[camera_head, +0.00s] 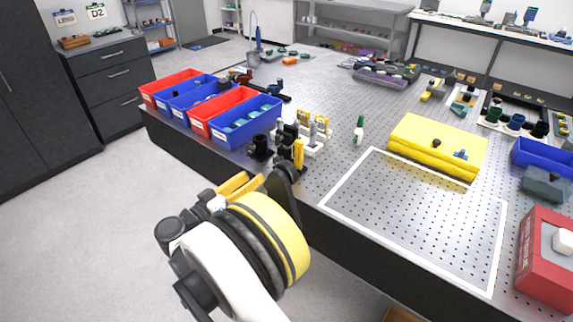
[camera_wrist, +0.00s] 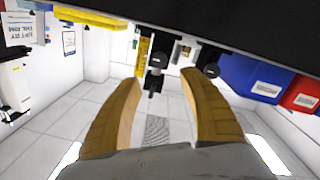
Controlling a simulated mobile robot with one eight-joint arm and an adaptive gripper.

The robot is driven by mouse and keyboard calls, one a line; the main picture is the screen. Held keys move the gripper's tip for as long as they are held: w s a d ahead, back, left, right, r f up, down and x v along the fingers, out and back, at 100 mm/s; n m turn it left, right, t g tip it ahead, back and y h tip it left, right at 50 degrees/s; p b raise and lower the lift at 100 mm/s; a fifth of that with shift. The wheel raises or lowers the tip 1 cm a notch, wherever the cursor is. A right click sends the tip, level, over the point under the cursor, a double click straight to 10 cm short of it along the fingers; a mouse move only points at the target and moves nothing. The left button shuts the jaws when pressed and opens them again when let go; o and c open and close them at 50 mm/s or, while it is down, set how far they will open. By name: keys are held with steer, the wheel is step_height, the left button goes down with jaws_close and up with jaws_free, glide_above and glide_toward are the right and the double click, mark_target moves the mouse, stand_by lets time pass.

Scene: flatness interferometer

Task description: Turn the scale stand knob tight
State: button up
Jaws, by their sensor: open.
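A cluster of small black stands (camera_head: 260,148) sits at the table's near edge, beside a yellow upright piece (camera_head: 298,154). I cannot tell for sure which is the scale stand. In the wrist view, a black stand with a small knob-like end (camera_wrist: 153,83) shows just beyond and between my fingertips, and a second round black knob (camera_wrist: 211,70) shows to its right. My gripper (camera_wrist: 158,82) is open, with a tan finger on each side and nothing between them. In the head view my gripper (camera_head: 240,186) is just off the table edge, in front of the stands, partly hidden by my wrist.
Red and blue bins (camera_head: 250,122) stand left of the stands. A white rack (camera_head: 314,140) with small tools is behind them. A yellow block (camera_head: 438,146) lies by a white-outlined perforated area (camera_head: 420,215). A red box (camera_head: 545,262) is at the right. The floor at left is clear.

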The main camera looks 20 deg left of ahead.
mark_target(276, 162)
steer(key=b+x, duration=0.3)
steer(key=x, duration=0.7)
steer(key=shift+w+d+f, duration=0.2)
steer(key=shift+w, duration=0.15)
jaws_close()
